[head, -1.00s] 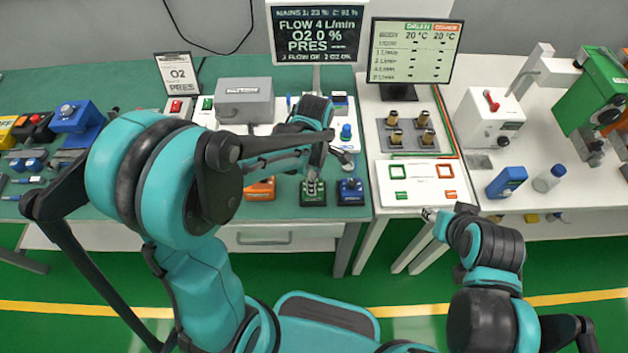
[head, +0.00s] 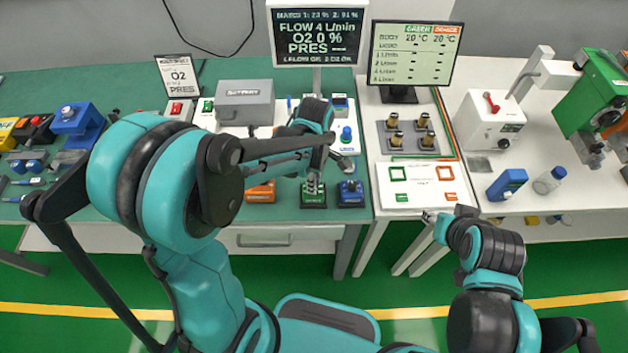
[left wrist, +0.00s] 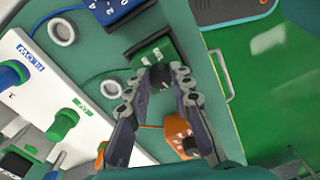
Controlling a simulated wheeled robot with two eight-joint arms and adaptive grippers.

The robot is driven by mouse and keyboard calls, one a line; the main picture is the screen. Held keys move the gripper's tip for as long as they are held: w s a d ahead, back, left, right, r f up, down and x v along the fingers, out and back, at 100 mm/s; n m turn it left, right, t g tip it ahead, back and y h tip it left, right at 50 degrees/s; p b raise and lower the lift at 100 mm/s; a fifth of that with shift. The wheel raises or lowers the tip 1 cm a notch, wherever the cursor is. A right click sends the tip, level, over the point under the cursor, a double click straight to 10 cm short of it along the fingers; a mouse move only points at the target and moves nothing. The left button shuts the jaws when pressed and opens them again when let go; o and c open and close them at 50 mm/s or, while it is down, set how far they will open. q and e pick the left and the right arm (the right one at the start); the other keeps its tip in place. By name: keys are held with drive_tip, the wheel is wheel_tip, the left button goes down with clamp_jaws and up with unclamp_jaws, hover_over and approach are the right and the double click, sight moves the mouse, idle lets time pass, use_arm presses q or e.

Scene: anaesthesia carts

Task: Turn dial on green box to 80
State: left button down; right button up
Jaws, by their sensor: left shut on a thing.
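The green box (head: 313,199) stands near the front edge of the green table, between an orange box (head: 261,192) and a blue box (head: 351,194). It also shows in the left wrist view (left wrist: 143,54). My left gripper (head: 313,182) points down over the green box. In the left wrist view its two fingers (left wrist: 158,78) are closed around the dark dial (left wrist: 160,76) on the box's top. The dial's pointer and the 80 mark cannot be read. My right gripper (head: 432,215) is apart from the box, near the white table's front edge; its fingers are too small to judge.
A white panel (left wrist: 62,100) with knobs lies beside the boxes. A screen (head: 316,37) stands behind, reading flow 4 L/min. A white table (head: 430,225) adjoins on the right. Blue (left wrist: 118,12) and orange (left wrist: 182,135) dial boxes flank the green box closely.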

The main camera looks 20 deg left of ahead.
use_arm(q)
drive_tip(key=m, duration=0.9)
drive_tip(key=shift+s, duration=0.1)
drive_tip(key=m, duration=0.9)
drive_tip(key=shift+a, duration=0.1)
drive_tip(key=m, duration=0.3)
drive_tip(key=shift+s+m+t, duration=0.1)
drive_tip(key=shift+m+t, duration=0.2)
drive_tip(key=m, duration=0.4)
drive_tip(key=shift+a, duration=0.1)
drive_tip(key=m, duration=0.5)
drive_tip(key=shift+m, duration=1.9)
